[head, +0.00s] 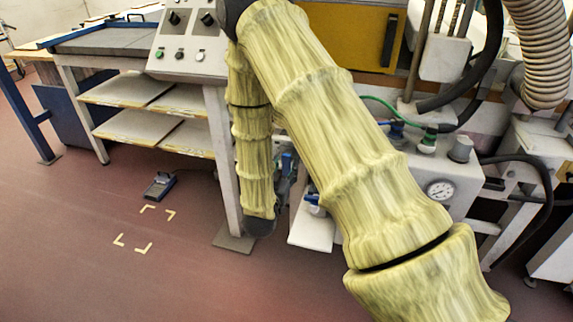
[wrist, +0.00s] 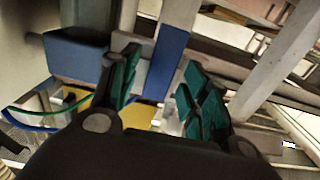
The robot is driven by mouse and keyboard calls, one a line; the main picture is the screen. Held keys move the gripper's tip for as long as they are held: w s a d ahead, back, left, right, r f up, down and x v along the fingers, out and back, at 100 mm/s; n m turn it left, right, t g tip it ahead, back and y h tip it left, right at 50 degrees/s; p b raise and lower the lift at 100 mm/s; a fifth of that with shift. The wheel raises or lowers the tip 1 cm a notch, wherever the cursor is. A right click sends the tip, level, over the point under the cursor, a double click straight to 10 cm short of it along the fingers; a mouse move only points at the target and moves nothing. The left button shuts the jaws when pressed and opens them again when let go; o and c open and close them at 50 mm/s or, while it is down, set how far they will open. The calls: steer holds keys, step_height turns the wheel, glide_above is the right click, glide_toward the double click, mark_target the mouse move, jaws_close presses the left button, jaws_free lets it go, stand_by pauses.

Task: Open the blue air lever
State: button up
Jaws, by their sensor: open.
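A flat blue bar (wrist: 168,58) stands upright, slightly tilted, between the fingers in the wrist view. It looks like the blue air lever, but I cannot be sure. My gripper (wrist: 160,88) is open, with green ridged finger pads on either side of the bar in the picture. I cannot tell how far beyond the fingertips the bar is, and no contact shows. In the head view a small blue part (head: 287,163) shows beside my arm, which hides most of my gripper. Another blue fitting (head: 314,203) sits lower, near a white plate.
A blue block (wrist: 76,56) and green and blue hoses are left in the wrist view. In the head view a white box with a gauge (head: 440,190) stands behind my arm. A control panel (head: 190,45) and shelf rack stand left. A pedal (head: 159,186) lies on open floor.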

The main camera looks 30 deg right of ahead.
steer(key=shift+x, duration=1.15)
steer(key=shift+c, duration=0.2)
jaws_close()
